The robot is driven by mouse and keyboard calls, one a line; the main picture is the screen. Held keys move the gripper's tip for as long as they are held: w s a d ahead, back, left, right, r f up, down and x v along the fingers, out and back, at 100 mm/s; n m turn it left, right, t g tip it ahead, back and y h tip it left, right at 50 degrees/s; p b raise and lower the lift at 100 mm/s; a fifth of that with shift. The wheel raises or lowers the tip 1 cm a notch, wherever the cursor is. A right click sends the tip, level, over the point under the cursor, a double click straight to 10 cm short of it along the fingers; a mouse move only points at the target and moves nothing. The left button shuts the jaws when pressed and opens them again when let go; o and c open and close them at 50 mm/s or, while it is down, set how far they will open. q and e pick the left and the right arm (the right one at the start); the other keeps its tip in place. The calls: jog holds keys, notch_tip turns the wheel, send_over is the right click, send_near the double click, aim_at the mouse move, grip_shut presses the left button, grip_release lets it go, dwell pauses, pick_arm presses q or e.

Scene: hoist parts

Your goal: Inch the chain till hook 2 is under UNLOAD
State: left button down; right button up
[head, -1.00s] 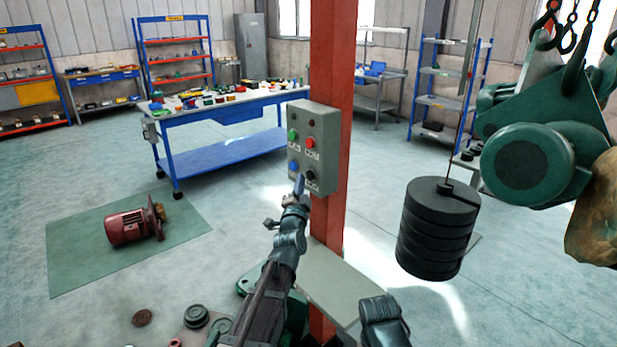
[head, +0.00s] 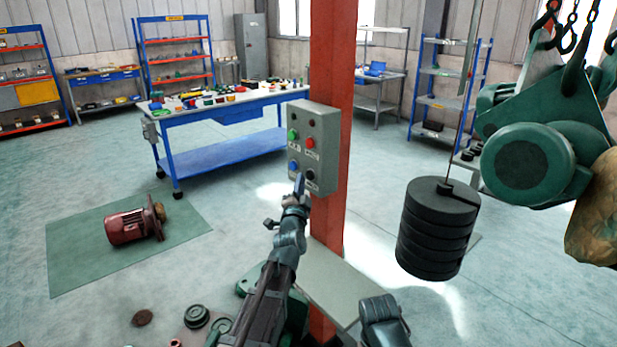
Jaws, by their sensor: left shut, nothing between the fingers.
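A grey control box (head: 314,146) is fixed to the red post (head: 333,80). It has a green button (head: 292,134), a red button (head: 310,142), a blue button (head: 293,166) and dark round controls; its labels are too small to read. My left gripper (head: 299,182) is shut and empty, its tips just below and right of the blue button; I cannot tell whether they touch the box. Black hooks (head: 569,75) show at the top right, with a green machine (head: 530,150) hanging there. I cannot tell which is hook 2. No UNLOAD sign is readable.
A stack of black weights (head: 437,228) hangs right of the post, and a tan sack (head: 597,215) hangs at the right edge. A red motor (head: 130,225) lies on a green mat (head: 75,268). A blue workbench (head: 225,150) stands behind. Open floor lies between.

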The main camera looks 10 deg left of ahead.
pick_arm(q)
jog(key=shift+w+d, duration=0.1)
dwell(0.3)
jog(key=shift+w+d, duration=0.2)
jog(key=shift+w, duration=0.05)
jog(key=shift+w+d, duration=0.25)
jog(key=shift+w, duration=0.1)
dwell(3.2)
jog(key=shift+s, duration=0.1)
jog(key=shift+s+a, duration=0.5)
jog(key=shift+s, duration=0.15)
dwell(0.3)
jog(key=s+a, duration=0.1)
jog(key=s, duration=0.1)
jog(key=s+a, duration=0.1)
jog(key=a, duration=0.1)
jog(key=shift+s, duration=0.4)
